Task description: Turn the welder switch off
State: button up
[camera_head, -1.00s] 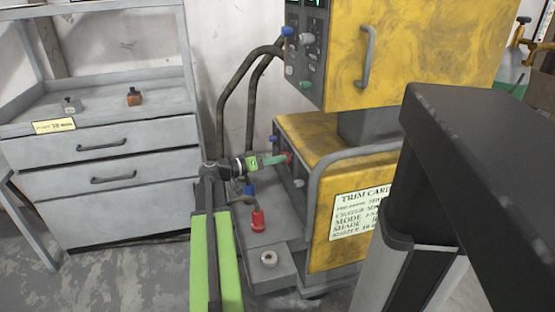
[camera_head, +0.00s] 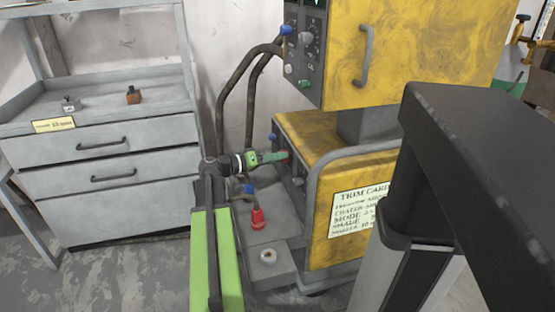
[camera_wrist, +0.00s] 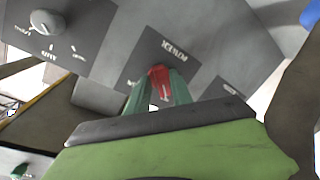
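The welder is a yellow machine (camera_head: 420,60) with a grey lower front panel (camera_head: 296,172). In the wrist view, a red switch (camera_wrist: 159,73) sits on a dark plate marked POWER, which appears upside down. My gripper (camera_head: 284,156) reaches the lower panel from the left. In the wrist view its green fingers (camera_wrist: 160,82) lie on both sides of the red switch and appear to touch it. The fingers hide part of the switch, and its marks are too small to read.
A grey knob (camera_wrist: 46,22) sits left of the switch in the wrist view. A curved handrail (camera_head: 345,152) runs right of my gripper. Black hoses (camera_head: 250,95) hang behind. A red-capped part (camera_head: 257,218) stands below. A drawer cabinet (camera_head: 105,150) is at left.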

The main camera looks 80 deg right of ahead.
jog(key=shift+o, duration=0.4)
jog(key=p+v, duration=0.2)
jog(key=v, duration=1.5)
jog(key=shift+a, duration=0.15)
jog(key=shift+w, duration=0.25)
